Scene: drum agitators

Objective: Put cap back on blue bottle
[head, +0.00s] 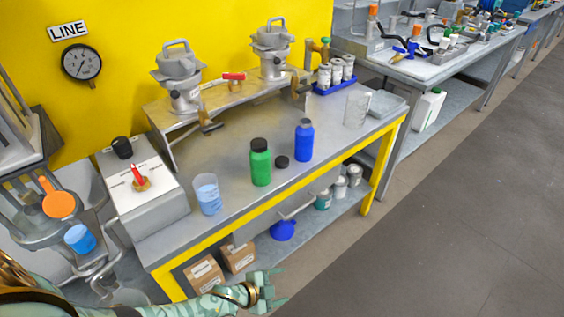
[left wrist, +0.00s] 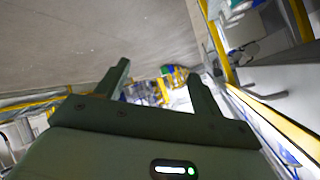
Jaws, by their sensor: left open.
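A blue bottle (head: 304,142) stands upright on the grey workbench, with its neck uncovered. A black cap (head: 282,162) lies on the bench just left of the blue bottle, apart from it. A green bottle (head: 260,163) with a black cap on it stands to the left of the loose cap. My left gripper (head: 267,290) is low at the bottom of the head view, in front of the bench and below its top, well away from bottle and cap. It is open and empty; its two fingers (left wrist: 160,88) stand apart in the left wrist view. My right gripper is not in view.
The workbench (head: 235,206) has a yellow front edge (head: 262,199). A clear cup of blue liquid (head: 208,194) stands left of the green bottle. A clear beaker (head: 356,109) stands at the right. Cardboard boxes (head: 204,274) sit on the lower shelf. The floor at right is clear.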

